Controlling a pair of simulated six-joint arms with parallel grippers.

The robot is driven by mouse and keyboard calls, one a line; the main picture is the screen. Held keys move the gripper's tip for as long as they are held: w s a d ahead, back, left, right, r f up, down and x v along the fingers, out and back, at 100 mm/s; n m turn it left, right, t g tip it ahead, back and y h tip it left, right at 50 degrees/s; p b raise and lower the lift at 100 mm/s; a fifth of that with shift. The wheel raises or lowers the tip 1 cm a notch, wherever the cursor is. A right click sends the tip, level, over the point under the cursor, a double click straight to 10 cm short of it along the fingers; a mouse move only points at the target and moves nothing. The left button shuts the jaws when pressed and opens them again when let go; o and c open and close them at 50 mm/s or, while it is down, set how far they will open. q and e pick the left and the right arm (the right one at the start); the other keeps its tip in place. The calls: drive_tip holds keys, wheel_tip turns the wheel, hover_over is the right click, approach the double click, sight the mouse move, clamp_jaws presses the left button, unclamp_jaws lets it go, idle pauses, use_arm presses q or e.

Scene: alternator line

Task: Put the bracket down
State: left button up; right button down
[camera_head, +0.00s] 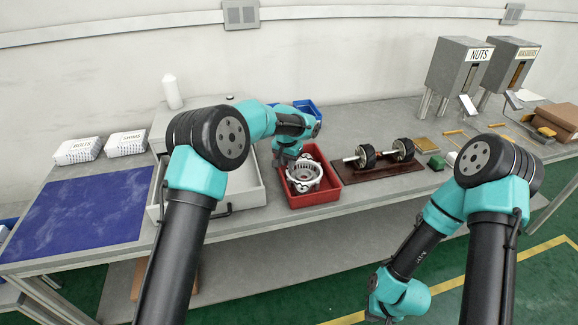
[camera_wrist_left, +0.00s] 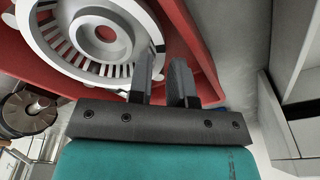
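The bracket (camera_head: 303,178) is a round silver-grey casting with slots around a central hole. It sits in the red bin (camera_head: 320,196) at the middle of the bench, tilt hard to judge. In the left wrist view the bracket (camera_wrist_left: 75,28) fills the upper left, with the red bin wall (camera_wrist_left: 205,45) beside it. My left gripper (camera_wrist_left: 165,68) is at the bracket's edge, one finger on each side of its rim, with a narrow gap between them; it appears shut on the rim. My right arm hangs low in front of the bench, its fingers outside the head view.
A light grey tray (camera_head: 246,196) stands left of the red bin, and a blue mat (camera_head: 80,215) lies further left. A brown board (camera_head: 378,170) carrying shaft parts lies right of the bin. A blue bin (camera_head: 306,107) is behind my left wrist. Nuts (camera_head: 462,65) and washers (camera_head: 508,64) dispensers stand back right.

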use_arm(q)
wheel_tip(320, 180, up, 10)
drive_tip(key=s, duration=0.1)
drive_tip(key=shift+a+f, duration=0.2)
drive_tip(key=shift+a, duration=0.05)
idle(1.4)
